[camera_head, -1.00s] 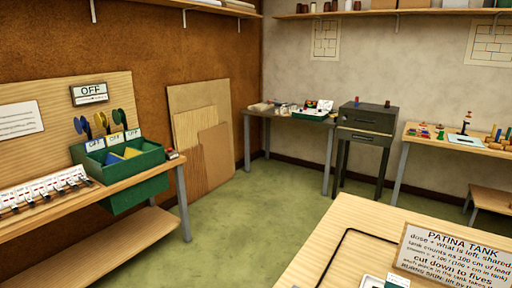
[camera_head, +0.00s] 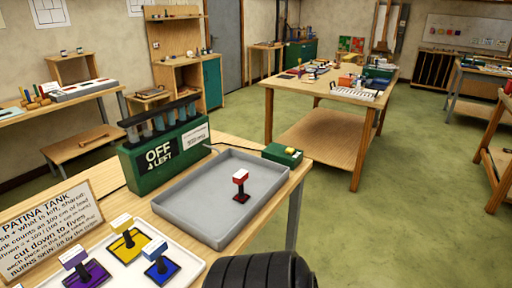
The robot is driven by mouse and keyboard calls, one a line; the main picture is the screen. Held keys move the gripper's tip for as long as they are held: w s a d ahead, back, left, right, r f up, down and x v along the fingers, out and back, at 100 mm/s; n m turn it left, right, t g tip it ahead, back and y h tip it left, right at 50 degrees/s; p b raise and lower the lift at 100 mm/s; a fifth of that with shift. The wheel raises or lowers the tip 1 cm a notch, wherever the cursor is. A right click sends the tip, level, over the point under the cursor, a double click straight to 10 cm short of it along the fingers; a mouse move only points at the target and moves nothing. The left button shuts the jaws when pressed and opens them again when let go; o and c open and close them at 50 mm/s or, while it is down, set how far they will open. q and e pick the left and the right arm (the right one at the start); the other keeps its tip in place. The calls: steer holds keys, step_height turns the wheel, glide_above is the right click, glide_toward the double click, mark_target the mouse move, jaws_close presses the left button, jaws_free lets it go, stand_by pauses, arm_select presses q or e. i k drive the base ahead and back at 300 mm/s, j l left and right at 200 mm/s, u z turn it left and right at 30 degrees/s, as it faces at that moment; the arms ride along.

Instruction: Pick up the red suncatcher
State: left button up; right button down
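A small piece with a red-edged white block on top, a thin stem and a dark red base, apparently the red suncatcher (camera_head: 240,187), stands in the shallow grey tray (camera_head: 185,214) on the near bench. Similar pieces in yellow (camera_head: 128,241), blue (camera_head: 160,262) and purple (camera_head: 85,268) stand on a white tray (camera_head: 189,267) to its left and nearer. A black ribbed part of mine shows at the bottom edge, nearer than the grey tray. Neither gripper's fingers are visible.
A green tank (camera_head: 163,153) marked OFF, with several tubes on top, stands behind the grey tray. A small green box (camera_head: 283,154) sits at the bench's far right corner. A PATINA TANK sign (camera_head: 48,222) stands at left. Green floor is open to the right, before a long wooden table (camera_head: 318,90).

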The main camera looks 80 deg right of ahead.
mark_target(241, 177)
steer(key=z, duration=2.55)
steer(key=i+l, duration=0.15)
steer(key=l, duration=0.15)
steer(key=i+l, duration=0.15)
steer(key=l, duration=0.15)
steer(key=i+l, duration=0.1)
steer(key=l, duration=0.2)
steer(key=z, duration=0.05)
